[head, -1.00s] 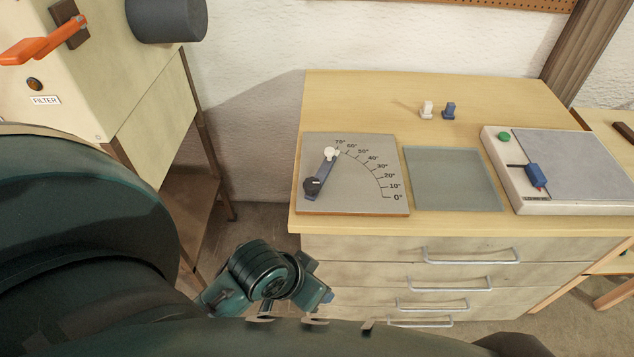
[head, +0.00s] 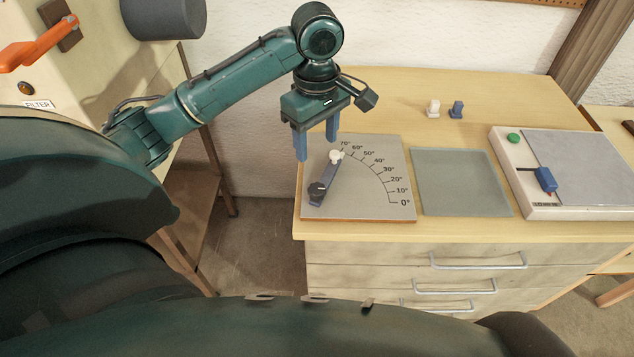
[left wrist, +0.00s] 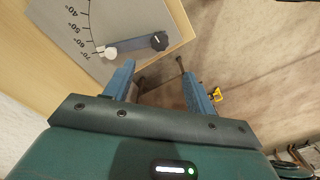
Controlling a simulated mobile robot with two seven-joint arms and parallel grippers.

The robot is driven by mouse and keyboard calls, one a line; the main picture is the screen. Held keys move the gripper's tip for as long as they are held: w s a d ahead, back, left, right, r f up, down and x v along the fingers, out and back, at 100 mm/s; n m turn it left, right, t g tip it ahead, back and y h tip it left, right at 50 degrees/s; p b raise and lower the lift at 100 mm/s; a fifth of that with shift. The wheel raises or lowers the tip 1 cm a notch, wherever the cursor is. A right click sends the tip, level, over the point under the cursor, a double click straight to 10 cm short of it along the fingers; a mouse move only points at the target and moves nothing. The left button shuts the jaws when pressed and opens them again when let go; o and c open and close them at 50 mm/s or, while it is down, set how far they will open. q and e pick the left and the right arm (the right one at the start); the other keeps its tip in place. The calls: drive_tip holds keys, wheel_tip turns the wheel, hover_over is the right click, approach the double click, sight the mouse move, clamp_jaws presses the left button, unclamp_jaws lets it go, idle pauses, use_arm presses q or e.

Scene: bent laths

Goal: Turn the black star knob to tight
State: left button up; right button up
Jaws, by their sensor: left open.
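The black star knob (head: 317,189) sits at the pivot end of a blue-grey lath on the grey angle plate (head: 375,195), at the plate's lower left. A white knob (head: 336,157) is at the lath's other end, near the 70° mark. The black knob also shows in the left wrist view (left wrist: 159,41), with the white knob (left wrist: 109,53) to its left. My left gripper (head: 316,148) points down, open and empty, above the plate's upper left edge, apart from both knobs. In the left wrist view the fingers (left wrist: 160,90) are spread. My right gripper is not in view.
A glass-like grey panel (head: 462,182) lies right of the plate. A white and a blue small clip (head: 456,110) stand behind. A box with a green button (head: 513,138) and blue slider is at the right. Drawers are below; a filter cabinet is left.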

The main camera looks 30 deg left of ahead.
sight(317, 188)
use_arm(q)
wheel_tip(317, 188, down, 13)
drive_tip(key=shift+r, duration=0.1)
idle(0.3)
drive_tip(key=shift+c, duration=0.5)
drive_tip(key=c, duration=0.9)
